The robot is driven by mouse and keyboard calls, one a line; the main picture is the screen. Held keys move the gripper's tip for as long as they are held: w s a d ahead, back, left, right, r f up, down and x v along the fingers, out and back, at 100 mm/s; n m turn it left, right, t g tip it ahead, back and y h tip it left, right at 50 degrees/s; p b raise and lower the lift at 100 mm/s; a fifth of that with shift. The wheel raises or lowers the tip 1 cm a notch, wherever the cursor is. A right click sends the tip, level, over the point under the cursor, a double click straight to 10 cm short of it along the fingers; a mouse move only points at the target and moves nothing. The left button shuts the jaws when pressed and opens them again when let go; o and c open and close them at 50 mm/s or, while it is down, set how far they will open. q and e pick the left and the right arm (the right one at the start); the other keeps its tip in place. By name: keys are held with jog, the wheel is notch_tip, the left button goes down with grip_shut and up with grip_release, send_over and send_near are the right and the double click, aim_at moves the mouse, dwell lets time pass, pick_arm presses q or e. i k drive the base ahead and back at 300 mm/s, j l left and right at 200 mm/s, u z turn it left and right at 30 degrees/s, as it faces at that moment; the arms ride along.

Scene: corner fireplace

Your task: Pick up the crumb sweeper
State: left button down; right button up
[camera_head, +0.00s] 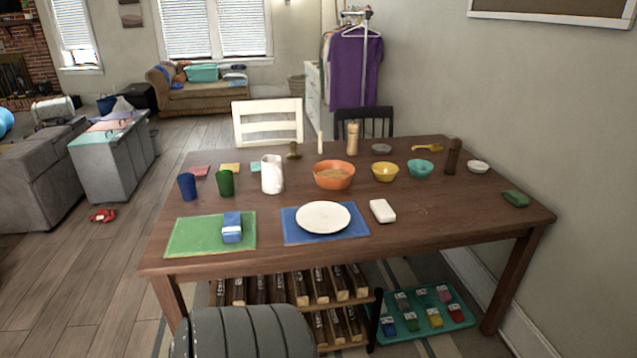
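A wooden dining table (450,235) stands in front of me. No thing on it is plainly recognisable as the crumb sweeper. A small dark green rounded object (515,198) lies alone near the table's right end. A small white block-like object (382,210) lies right of the white plate (322,217). A blue item (232,228) with a pale band rests on the green placemat (185,240). I cannot tell which of these, if any, is the sweeper. Neither of my grippers is in view.
The orange bowl (334,182), yellow bowl (385,178), teal bowl (420,174), white pitcher (271,186), and blue (187,192) and green (225,189) cups stand on the table. Below are a bottle rack (368,299) and teal tray (462,299). The table's front right is clear.

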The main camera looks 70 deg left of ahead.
aim_at(384, 212)
jog(key=u, duration=1.85)
jog(key=j+z, duration=0.15)
jog(key=z, duration=0.25)
jog(key=i+j+z, duration=0.1)
jog(key=z, duration=0.25)
jog(key=j+z, duration=0.25)
jog(key=z, duration=0.15)
jog(key=j+z, duration=0.15)
jog(key=z, duration=0.25)
